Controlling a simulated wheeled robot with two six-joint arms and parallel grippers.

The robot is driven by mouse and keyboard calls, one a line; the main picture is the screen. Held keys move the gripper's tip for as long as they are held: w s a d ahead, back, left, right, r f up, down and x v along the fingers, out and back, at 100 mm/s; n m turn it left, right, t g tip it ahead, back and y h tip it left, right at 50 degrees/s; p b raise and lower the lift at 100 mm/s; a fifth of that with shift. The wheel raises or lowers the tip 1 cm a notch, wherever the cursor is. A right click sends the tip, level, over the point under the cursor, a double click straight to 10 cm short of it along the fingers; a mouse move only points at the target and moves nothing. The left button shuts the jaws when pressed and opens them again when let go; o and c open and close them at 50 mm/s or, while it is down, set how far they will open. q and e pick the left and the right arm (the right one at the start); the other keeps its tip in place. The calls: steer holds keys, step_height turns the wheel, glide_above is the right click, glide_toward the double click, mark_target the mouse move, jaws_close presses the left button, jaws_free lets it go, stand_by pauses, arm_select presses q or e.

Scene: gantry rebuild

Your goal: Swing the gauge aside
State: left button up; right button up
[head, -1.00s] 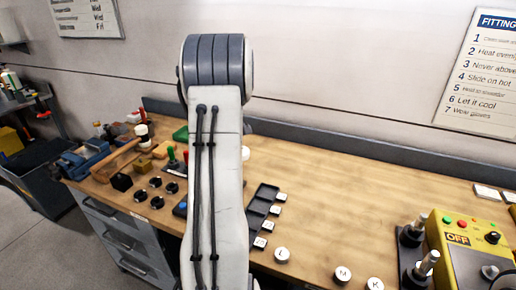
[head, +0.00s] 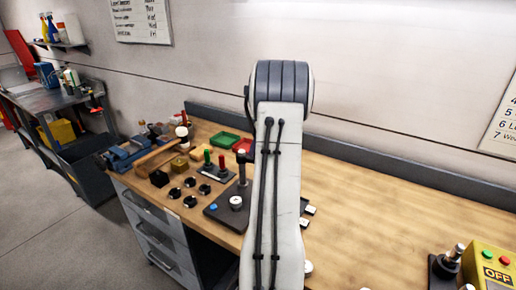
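No gauge can be made out for certain. A dark base plate (head: 222,215) near the bench's front edge carries an upright dark post (head: 241,168), a pale round piece (head: 236,202) and a blue button (head: 213,207). Part of this fixture is hidden behind my arm, which rises through the middle of the head view with its blue-grey joint at the top. No fingers of my left or right gripper show, so their hold cannot be seen.
Left on the wooden bench (head: 400,207) are several black knobs (head: 190,182), red and green levers (head: 221,162), green (head: 222,139) and red trays, and a blue vise (head: 125,155). A yellow OFF box (head: 492,268) stands at right. The bench's back right is clear.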

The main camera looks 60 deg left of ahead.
arm_select(q)
steer(key=shift+r, duration=0.1)
steer(key=shift+w+d+r, duration=0.1)
steer(key=shift+d+r, duration=0.05)
steer(key=shift+r, duration=0.15)
steer(key=b+v, duration=0.1)
steer(key=v, duration=0.8)
steer(key=shift+r, duration=0.3)
